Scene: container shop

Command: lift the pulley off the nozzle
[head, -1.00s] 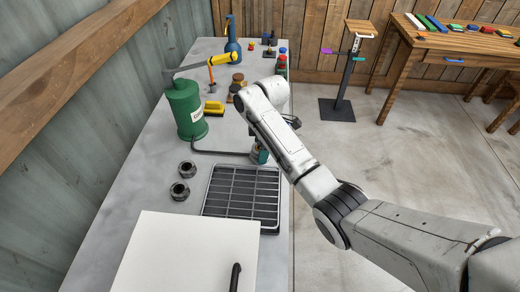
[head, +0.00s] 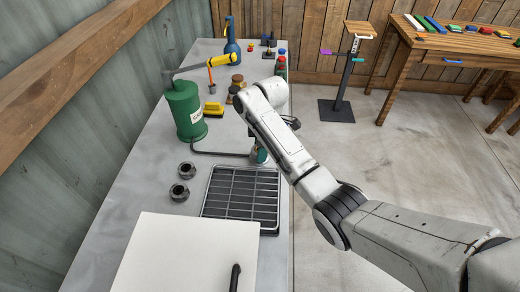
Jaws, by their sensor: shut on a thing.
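A green canister (head: 186,110) stands on the grey bench, with a dark pipe (head: 222,153) running right from its foot to a small teal burner (head: 258,155), which looks like the nozzle. My white arm crosses in front of the burner's upper end. My gripper (head: 254,136) hangs just above the burner, mostly hidden behind my arm, and only a dark sliver shows. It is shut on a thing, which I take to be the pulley. The pulley itself is hidden, so I cannot tell whether it touches the nozzle.
A black wire rack (head: 241,197) lies in front of the burner. Two dark nuts (head: 183,181) and a white board (head: 178,262) are at the left front. The bench's right edge is close.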

